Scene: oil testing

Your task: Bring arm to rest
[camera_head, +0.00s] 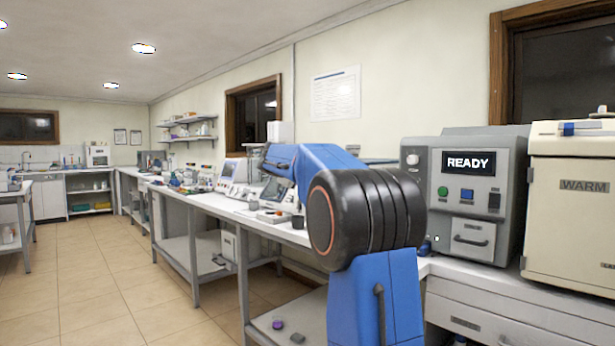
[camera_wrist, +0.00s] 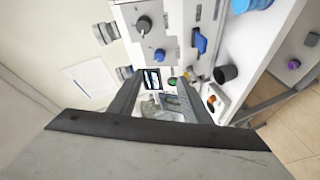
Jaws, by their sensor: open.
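My arm (camera_head: 375,300) rises in blue in the head view, with a large black joint, and its forearm reaches back over the long bench. The gripper end is not clear in that view. In the wrist view my gripper (camera_wrist: 160,82) shows two dark fingers spread apart, with nothing held between them. The view is rotated. Beyond the fingers are a small display (camera_wrist: 152,79) and a grey instrument with a black knob (camera_wrist: 144,24) and a blue lever (camera_wrist: 200,42).
The grey machine reading READY (camera_head: 469,185) and the cream WARM cabinet (camera_head: 575,205) stand close on the right. A black cup (camera_wrist: 227,73) is on the bench near the instruments. The long bench (camera_head: 215,203) runs back along the wall. Tiled floor (camera_head: 90,275) is clear on the left.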

